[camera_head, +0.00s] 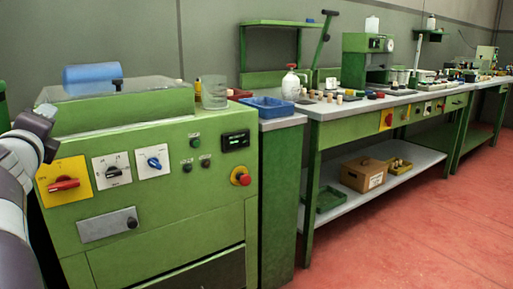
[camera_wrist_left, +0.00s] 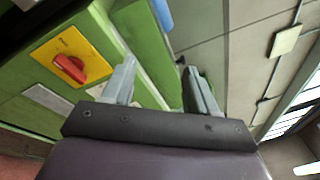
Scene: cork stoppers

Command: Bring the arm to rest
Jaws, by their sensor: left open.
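My left arm (camera_head: 18,165) comes in at the left edge of the head view, beside the green machine (camera_head: 190,235). Its gripper is not clearly seen there. In the left wrist view my left gripper (camera_wrist_left: 160,82) is open, its two grey fingers well apart with nothing between them. Beyond the fingers that view shows the green machine's side and its red switch on a yellow plate (camera_wrist_left: 70,60), with the grey wall behind. The same red switch (camera_head: 64,184) shows in the head view, just right of my arm. My right gripper is in neither view.
A blue roll (camera_head: 90,74) and a glass beaker (camera_head: 214,92) are on top of the machine. A blue tray (camera_head: 268,107) and a long green workbench (camera_head: 345,130) with small items stand to the right. A cardboard box (camera_head: 362,175) is on its lower shelf. The red floor in front is clear.

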